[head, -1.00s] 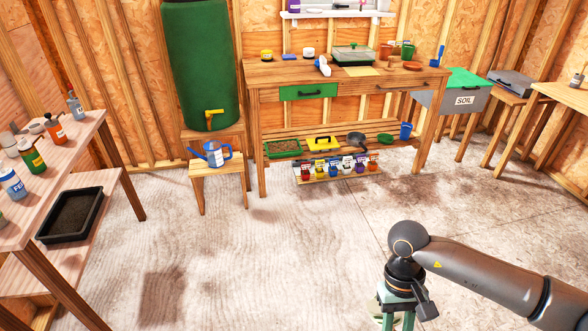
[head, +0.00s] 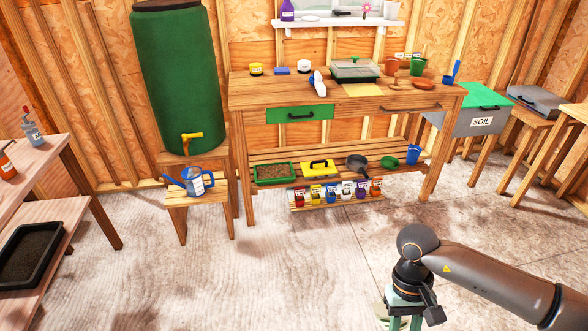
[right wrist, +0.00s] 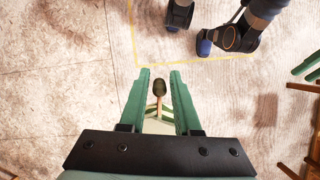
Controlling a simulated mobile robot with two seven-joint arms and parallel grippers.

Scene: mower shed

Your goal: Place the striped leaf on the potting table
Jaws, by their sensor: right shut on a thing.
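The potting table (head: 247,84) is the wooden bench against the back wall, with a green drawer front and a lower shelf. My right gripper (head: 404,312) is low at the right of the head view, in front of the table and apart from it. In the right wrist view its green fingers (right wrist: 161,80) are shut on a slim green and cream piece (right wrist: 158,117), which looks to be the striped leaf. Its far end is dark and rounded. Most of it is hidden in the head view. My left gripper is not in view.
On the tabletop are a lidded seed tray (head: 354,70), a white bottle (head: 317,82), pots (head: 391,67) and small jars; its front left is bare. A stool with a blue watering can (head: 192,182) stands left of it. Open floor lies in front.

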